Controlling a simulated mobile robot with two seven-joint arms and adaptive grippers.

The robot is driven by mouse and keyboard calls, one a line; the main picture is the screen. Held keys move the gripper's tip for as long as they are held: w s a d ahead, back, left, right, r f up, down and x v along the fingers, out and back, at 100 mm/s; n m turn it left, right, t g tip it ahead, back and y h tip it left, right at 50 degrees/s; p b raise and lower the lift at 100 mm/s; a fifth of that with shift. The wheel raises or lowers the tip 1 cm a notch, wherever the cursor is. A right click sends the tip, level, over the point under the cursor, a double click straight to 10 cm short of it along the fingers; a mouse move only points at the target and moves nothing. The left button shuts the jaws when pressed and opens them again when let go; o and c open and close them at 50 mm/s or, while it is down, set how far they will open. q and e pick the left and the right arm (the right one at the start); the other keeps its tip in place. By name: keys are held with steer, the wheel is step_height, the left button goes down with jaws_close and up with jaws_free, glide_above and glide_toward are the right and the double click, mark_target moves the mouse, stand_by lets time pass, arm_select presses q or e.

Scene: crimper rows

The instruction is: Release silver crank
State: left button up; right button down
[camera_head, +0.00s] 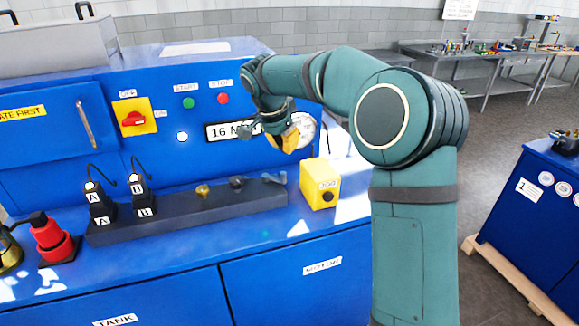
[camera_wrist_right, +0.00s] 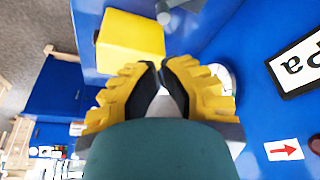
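The grey, silver-looking crank (camera_head: 272,177) is at the right end of the dark rail on the blue bench. In the right wrist view a grey rounded piece (camera_wrist_right: 178,7), likely the same crank, shows at the top edge, beyond the fingertips and apart from them. My right gripper (camera_head: 288,140) has yellow fingers and is raised above the rail, in front of the round gauge. In the right wrist view its fingertips (camera_wrist_right: 160,66) are drawn together with nothing visible held at the tips. A grey patch shows between the finger bases; I cannot tell what it is. My left gripper is out of view.
A yellow box with a dark button (camera_head: 320,184) stands right of the rail. The dark rail (camera_head: 180,216) carries black A and B pieces (camera_head: 100,203) at its left. A red device (camera_head: 52,240) stands farther left. The blue panel (camera_head: 70,130) rises behind.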

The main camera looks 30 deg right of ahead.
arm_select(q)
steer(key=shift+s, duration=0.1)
arm_select(e)
steer(key=shift+s, duration=0.15)
steer(key=x, duration=1)
steer(key=shift+b, duration=0.4)
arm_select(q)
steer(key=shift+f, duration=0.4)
